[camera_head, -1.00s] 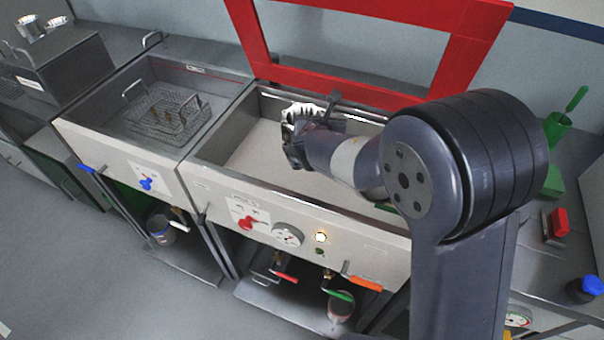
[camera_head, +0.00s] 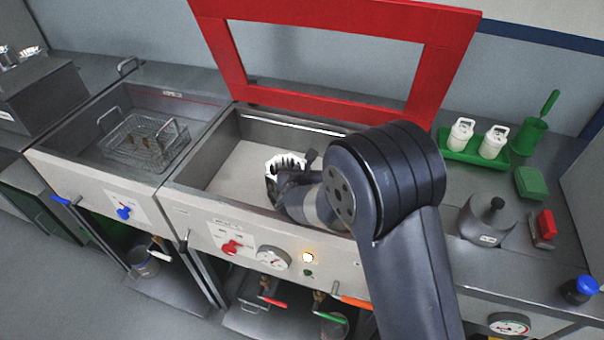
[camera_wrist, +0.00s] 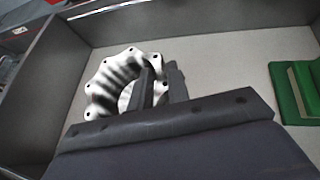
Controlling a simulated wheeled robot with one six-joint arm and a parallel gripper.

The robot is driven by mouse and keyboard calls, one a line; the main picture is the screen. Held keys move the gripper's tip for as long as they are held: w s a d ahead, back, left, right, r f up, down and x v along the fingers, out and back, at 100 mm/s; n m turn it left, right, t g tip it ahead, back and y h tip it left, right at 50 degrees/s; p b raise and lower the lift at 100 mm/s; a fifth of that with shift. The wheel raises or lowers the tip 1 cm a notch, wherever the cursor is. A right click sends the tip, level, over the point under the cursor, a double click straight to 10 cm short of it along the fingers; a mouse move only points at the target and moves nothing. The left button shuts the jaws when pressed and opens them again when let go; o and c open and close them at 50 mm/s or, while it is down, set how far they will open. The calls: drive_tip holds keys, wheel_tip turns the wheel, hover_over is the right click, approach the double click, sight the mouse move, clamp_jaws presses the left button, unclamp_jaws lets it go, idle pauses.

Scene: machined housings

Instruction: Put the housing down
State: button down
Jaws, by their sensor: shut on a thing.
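The housing (camera_head: 272,168) is a pale metal part with a ribbed body and a scalloped flange with bolt holes. It is inside the right-hand basin (camera_head: 208,158), under the raised red frame. In the wrist view the housing (camera_wrist: 98,88) is at the left of centre, partly hidden by my fingers. My gripper (camera_head: 290,172) is shut on one side of it; the gripper also shows in the wrist view (camera_wrist: 160,78). I cannot tell whether the housing touches the basin floor.
The red frame (camera_head: 232,62) stands open behind the basin. A wire basket (camera_head: 146,142) sits in the left basin. The green tray (camera_head: 470,157) holds two white bottles.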

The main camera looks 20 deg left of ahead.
drive_tip(key=shift+f, duration=0.55)
drive_tip(key=c, duration=1.4)
unclamp_jaws()
drive_tip(key=shift+o, duration=0.2)
drive_tip(key=b+v, duration=0.1)
drive_tip(key=v, duration=1.1)
drive_tip(key=shift+b, duration=0.3)
